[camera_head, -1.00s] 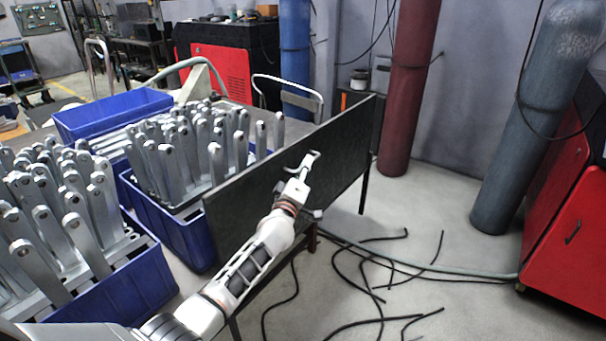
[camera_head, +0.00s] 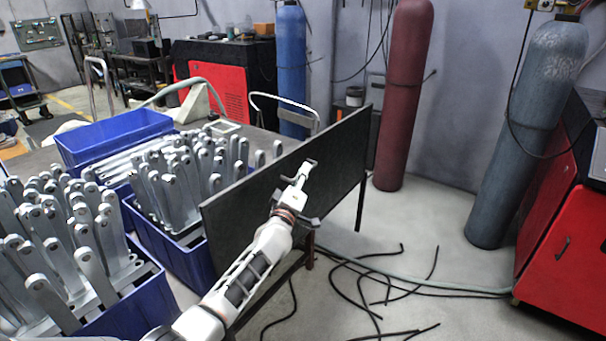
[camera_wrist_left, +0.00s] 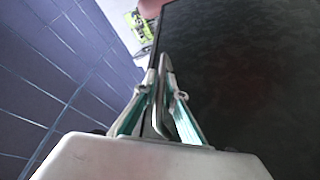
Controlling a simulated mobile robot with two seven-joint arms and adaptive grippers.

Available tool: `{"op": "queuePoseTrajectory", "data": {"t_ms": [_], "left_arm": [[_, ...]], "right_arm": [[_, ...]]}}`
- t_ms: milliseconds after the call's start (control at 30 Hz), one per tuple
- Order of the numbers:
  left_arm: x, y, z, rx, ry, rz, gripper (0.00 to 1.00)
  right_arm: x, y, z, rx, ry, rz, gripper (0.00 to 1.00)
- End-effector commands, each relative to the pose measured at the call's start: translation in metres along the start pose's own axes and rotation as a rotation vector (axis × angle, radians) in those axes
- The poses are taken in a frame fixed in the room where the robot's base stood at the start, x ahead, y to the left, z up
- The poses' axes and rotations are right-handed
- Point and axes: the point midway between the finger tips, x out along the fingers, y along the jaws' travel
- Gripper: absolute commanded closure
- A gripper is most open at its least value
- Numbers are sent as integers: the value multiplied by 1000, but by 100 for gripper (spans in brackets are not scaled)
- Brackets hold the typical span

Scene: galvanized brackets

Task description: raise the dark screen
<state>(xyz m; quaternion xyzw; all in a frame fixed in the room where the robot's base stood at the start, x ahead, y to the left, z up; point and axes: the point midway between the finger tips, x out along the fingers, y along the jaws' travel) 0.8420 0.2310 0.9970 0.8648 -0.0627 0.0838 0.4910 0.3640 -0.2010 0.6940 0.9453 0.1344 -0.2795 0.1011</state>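The dark screen (camera_head: 340,165) is a flat, near-black upright panel on thin legs, right of the blue bins. In the left wrist view it fills the right side (camera_wrist_left: 250,70), its edge running up the middle. My left gripper (camera_head: 307,164) reaches over the screen's near face, its tips just below the top edge in the picture. In the left wrist view its teal-lined fingers (camera_wrist_left: 161,88) lie on either side of a thin grey bar-like part by the screen's edge. Whether they press on it is unclear. My right gripper is out of view.
Blue bins full of galvanized brackets (camera_head: 185,185) stand left of the screen, with an empty-looking blue bin (camera_head: 88,141) behind. Black cables (camera_head: 362,285) lie on the floor at right. Gas cylinders (camera_head: 403,100) and a red cabinet (camera_head: 565,235) stand beyond.

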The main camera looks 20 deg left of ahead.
Motion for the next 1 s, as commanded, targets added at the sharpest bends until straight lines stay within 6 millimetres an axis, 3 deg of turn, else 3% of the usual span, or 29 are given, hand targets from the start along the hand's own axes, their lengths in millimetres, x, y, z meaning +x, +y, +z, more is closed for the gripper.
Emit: {"op": "queuePoseTrajectory", "data": {"t_ms": [367,533,1000], "left_arm": [[1,2,-1,-1,2,3,75],[-9,1,1,-3,0,1,75],[-88,1,0,-2,1,1,75]], "right_arm": [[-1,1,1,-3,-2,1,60],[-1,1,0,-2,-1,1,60],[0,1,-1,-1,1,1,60]]}}
